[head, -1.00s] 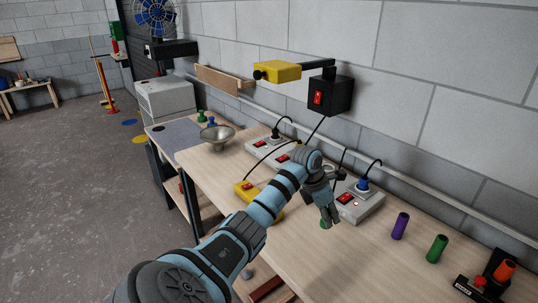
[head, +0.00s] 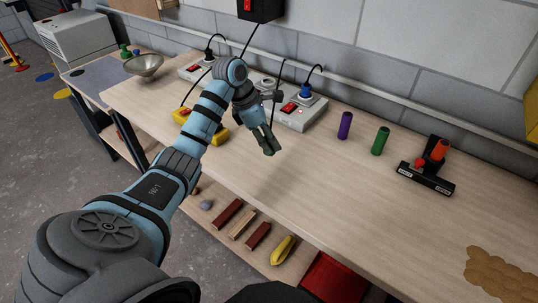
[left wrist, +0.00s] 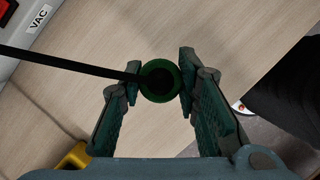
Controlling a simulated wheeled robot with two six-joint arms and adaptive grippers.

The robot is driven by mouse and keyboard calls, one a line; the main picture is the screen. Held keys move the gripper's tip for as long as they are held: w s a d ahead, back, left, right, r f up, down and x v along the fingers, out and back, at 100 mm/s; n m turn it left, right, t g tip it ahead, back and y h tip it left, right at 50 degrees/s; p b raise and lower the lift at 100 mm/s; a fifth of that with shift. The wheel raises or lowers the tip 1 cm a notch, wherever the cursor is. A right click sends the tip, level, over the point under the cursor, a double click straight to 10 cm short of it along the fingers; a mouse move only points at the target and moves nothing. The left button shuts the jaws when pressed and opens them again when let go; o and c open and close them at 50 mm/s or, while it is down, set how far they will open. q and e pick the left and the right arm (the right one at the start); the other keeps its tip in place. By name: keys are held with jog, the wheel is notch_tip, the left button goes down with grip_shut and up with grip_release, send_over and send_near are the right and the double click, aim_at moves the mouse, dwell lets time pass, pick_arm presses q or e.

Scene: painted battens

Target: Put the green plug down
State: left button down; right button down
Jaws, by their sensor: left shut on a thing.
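The green plug (left wrist: 160,96) shows end-on in the left wrist view as a green ring with a dark middle. A black cord (left wrist: 80,66) runs from it to the left. My left gripper (left wrist: 160,80) is shut on the plug, one finger on each side. In the head view my left gripper (head: 269,148) is over the wooden bench (head: 330,180), in front of the grey socket strip (head: 290,120). The plug is mostly hidden there by the fingers. My right gripper is not in view.
A blue plug (head: 305,92) sits in the grey strip. A purple cylinder (head: 345,125), a green cylinder (head: 380,141) and a black stand with an orange handle (head: 428,170) are to the right. A yellow switch box (head: 214,131) is left. The bench's middle front is clear.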

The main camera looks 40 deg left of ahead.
pick_arm(q)
jog(key=f, duration=0.4)
jog(key=shift+s+d, duration=0.15)
jog(key=shift+s, duration=0.05)
jog(key=shift+w+f, duration=0.1)
jog(key=shift+f, duration=0.05)
jog(key=shift+f+b, duration=0.35)
jog(key=shift+f, duration=0.05)
jog(key=shift+f, duration=0.2)
jog(key=c, duration=1.2)
grip_release()
jog(key=shift+r, duration=0.15)
